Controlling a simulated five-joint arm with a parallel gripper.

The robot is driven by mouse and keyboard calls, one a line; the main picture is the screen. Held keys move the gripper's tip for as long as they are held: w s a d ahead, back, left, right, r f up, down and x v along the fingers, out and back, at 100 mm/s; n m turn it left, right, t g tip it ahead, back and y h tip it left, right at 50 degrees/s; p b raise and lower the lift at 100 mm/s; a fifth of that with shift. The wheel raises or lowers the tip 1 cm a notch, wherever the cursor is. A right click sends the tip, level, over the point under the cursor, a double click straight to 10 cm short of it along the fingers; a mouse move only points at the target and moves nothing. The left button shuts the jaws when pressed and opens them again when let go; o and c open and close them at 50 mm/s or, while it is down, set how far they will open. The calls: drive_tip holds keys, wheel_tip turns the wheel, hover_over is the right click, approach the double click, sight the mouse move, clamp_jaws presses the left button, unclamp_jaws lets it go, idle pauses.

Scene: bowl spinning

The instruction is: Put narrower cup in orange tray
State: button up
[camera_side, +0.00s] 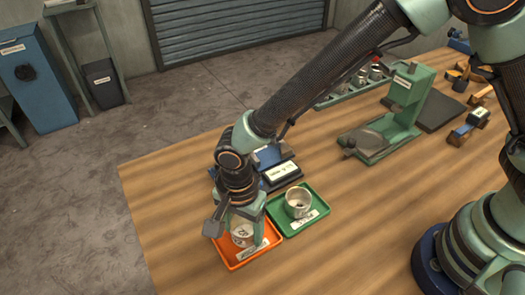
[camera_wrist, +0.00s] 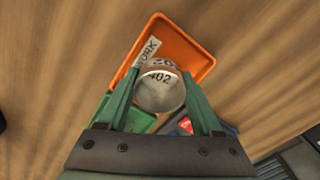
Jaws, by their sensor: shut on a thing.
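My gripper (camera_side: 243,222) points down over the orange tray (camera_side: 229,256) at the near left of the table. Its fingers are shut on a pale cup (camera_side: 241,236) marked with digits. In the wrist view the held cup (camera_wrist: 160,92) sits between the two green fingers, with the orange tray (camera_wrist: 190,45) behind it. I cannot tell whether the cup touches the tray floor. A second pale cup (camera_side: 298,201) stands upright in the green tray (camera_side: 316,206), just right of the orange one.
A blue device with a white display (camera_side: 280,172) sits behind the trays, close to my gripper. A green stand (camera_side: 405,100) with a round plate and a rack of small cups (camera_side: 375,72) are farther back.

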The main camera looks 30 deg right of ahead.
drive_tip(key=shift+f, duration=0.3)
idle(0.4)
drive_tip(key=o, duration=1.4)
drive_tip(key=shift+s, duration=0.1)
drive_tip(key=shift+r, duration=0.1)
wheel_tip(320, 180, up, 8)
idle(0.5)
